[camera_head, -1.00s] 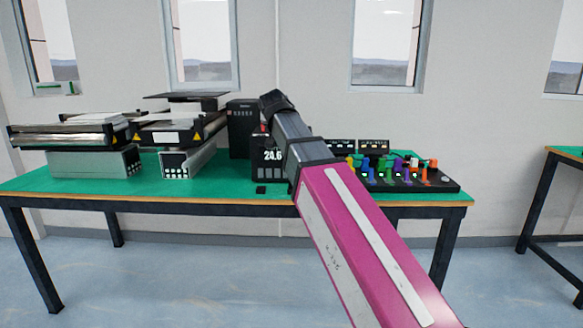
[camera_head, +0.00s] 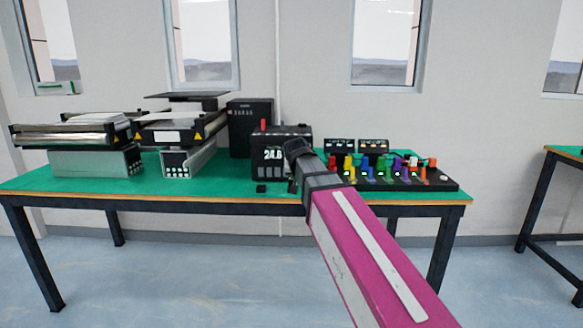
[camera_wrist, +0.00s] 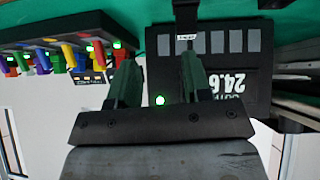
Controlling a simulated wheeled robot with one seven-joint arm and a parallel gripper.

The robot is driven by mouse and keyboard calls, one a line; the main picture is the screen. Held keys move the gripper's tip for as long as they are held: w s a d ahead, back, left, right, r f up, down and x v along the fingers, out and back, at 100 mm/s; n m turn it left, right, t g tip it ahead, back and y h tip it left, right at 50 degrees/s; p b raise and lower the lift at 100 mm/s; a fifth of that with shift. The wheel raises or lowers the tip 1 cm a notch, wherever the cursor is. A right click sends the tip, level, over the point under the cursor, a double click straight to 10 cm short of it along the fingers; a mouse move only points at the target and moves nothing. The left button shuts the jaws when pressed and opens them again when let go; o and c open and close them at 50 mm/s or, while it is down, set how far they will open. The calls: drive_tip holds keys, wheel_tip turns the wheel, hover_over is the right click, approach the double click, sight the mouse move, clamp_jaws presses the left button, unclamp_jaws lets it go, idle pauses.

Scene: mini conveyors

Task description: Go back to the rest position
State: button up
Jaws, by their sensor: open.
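My gripper (camera_wrist: 158,80) shows in the wrist view with its two fingers apart and nothing between them. In the head view my arm reaches up from the bottom right, and its dark end (camera_head: 298,150) is in front of the black box with the white number display (camera_head: 273,154). The fingers cannot be made out in the head view. The wrist view is upside down and shows the same number display (camera_wrist: 232,80) beyond the fingers. How far the fingers are from the box is hard to tell.
A green-topped table (camera_head: 225,187) carries two mini conveyors (camera_head: 70,133) (camera_head: 180,128) at left and a tall black box (camera_head: 250,128) behind. A black panel with several coloured levers (camera_head: 400,178) stands at right. Another table (camera_head: 565,152) is at the far right.

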drive_tip(key=s+d+f+g, duration=0.3)
drive_tip(key=s+d+f, duration=0.2)
drive_tip(key=f, duration=0.6)
drive_tip(key=s+d+f+g, duration=0.3)
drive_tip(key=s+d+f, duration=0.2)
drive_tip(key=s+f, duration=0.4)
drive_tip(key=s+d+f+g+y, duration=0.1)
drive_tip(key=s+d+f, duration=0.5)
drive_tip(key=f, duration=0.8)
drive_tip(key=shift+s+f+g, duration=0.3)
drive_tip(key=shift+s+g, duration=0.4)
drive_tip(key=shift+g, duration=0.2)
drive_tip(key=shift+w, duration=0.15)
